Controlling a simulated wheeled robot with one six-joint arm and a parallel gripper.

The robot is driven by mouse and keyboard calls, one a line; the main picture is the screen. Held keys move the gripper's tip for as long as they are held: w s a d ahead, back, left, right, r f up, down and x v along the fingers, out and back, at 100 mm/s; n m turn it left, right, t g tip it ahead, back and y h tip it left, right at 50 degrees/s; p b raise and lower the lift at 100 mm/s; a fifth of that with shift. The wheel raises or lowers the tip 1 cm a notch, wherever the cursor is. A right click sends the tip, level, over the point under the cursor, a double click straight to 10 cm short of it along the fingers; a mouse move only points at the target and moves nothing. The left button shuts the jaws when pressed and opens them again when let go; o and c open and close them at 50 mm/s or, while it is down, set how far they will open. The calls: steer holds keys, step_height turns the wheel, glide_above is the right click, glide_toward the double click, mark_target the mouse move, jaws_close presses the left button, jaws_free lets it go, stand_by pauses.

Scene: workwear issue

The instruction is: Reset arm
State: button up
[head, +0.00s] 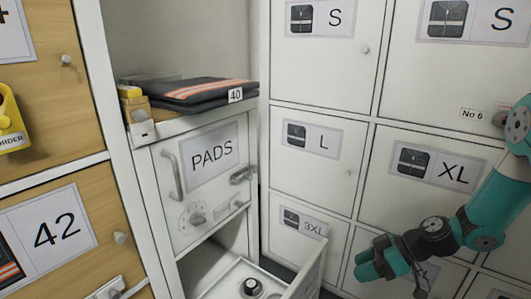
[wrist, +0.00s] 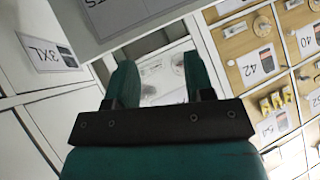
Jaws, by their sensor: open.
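My gripper (head: 395,272) is at the lower right in the head view, at the end of my teal arm, in front of the pale locker doors. In the wrist view its two teal fingers (wrist: 160,82) stand apart with nothing held between them. A pale surface shows beyond the gap. Below the PADS door (head: 205,175) a drawer stands pulled out, its front panel (head: 308,272) to the left of my gripper. A black knob (head: 252,287) shows inside it. Contact between gripper and drawer cannot be seen.
Folded dark workwear with orange stripes (head: 205,88), tagged 40, lies on top of the PADS unit. The 3XL locker (head: 303,222) is closed behind the drawer. Wooden locker 42 (head: 60,228) is at left. In the wrist view a grey labelled panel (wrist: 85,40) is close above the fingers.

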steer(key=s+a+r+g+h+p, duration=0.1)
steer(key=s+a+r, duration=0.2)
steer(key=r, duration=0.3)
steer(key=s+a+r+m+h, duration=0.1)
steer(key=s+a+r, duration=0.1)
steer(key=r, duration=0.3)
steer(key=s+a+r+g+h+p, duration=0.1)
steer(key=s+a+r, duration=0.2)
steer(key=r, duration=0.3)
steer(key=s+r+m+h+p, duration=0.1)
steer(key=s+r+m+h, duration=0.1)
steer(key=s+r, duration=0.45)
steer(key=s+r+m+h+p, duration=0.15)
steer(key=s+r, duration=0.25)
steer(key=s, duration=0.5)
step_height(320, 180, up, 38)
steer(key=p, duration=3.7)
steer(key=shift+a+f, duration=0.15)
steer(key=shift+a, duration=0.15)
steer(key=shift+w+y, duration=0.1)
steer(key=shift+y, duration=0.15)
